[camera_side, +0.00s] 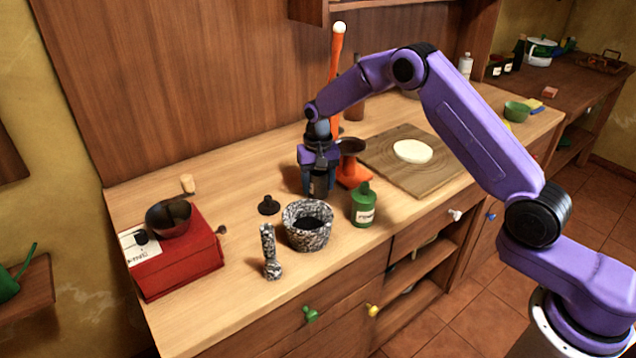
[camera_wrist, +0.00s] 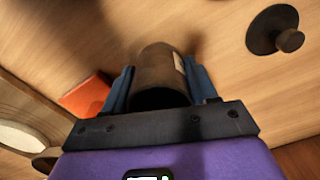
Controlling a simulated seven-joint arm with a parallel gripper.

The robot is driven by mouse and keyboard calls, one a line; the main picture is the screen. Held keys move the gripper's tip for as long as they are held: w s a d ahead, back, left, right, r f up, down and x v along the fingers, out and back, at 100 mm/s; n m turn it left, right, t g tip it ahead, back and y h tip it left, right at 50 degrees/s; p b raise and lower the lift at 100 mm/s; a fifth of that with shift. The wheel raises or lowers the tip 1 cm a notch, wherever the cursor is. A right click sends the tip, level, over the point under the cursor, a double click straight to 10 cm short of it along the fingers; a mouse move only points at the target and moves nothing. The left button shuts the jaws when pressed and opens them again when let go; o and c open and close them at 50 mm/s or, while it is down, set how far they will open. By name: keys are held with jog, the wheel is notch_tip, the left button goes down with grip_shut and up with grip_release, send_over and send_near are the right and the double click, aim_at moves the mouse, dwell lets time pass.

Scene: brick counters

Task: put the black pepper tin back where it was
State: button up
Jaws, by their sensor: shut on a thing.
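The black pepper tin appears to be the dark cylinder (camera_wrist: 160,72) with a pale label in my gripper. It also shows in the side view (camera_side: 320,186), low over the counter behind the stone mortar. My gripper (camera_wrist: 160,92) points down, its blue fingers shut on the tin's two sides. The tin's end facing the wrist camera is dark and looks open. I cannot tell whether its base touches the counter. A black knobbed lid (camera_side: 269,205) lies on the counter to the left, also visible in the wrist view (camera_wrist: 272,30).
An orange press (camera_side: 352,172) stands close on the right. The stone mortar (camera_side: 308,226), a pestle (camera_side: 270,252) and a green tin (camera_side: 363,206) stand in front. A red grinder (camera_side: 175,250) is left. A board (camera_side: 430,175) with dough lies right. Counter left of the lid is clear.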

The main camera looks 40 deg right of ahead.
jog(key=shift+f, duration=0.2)
jog(key=o, duration=1.2)
jog(key=shift+f, duration=0.1)
jog(key=shift+o, duration=0.2)
notch_tip(320, 180, up, 11)
jog(key=shift+r, duration=0.7)
jog(key=shift+s+a, duration=0.1)
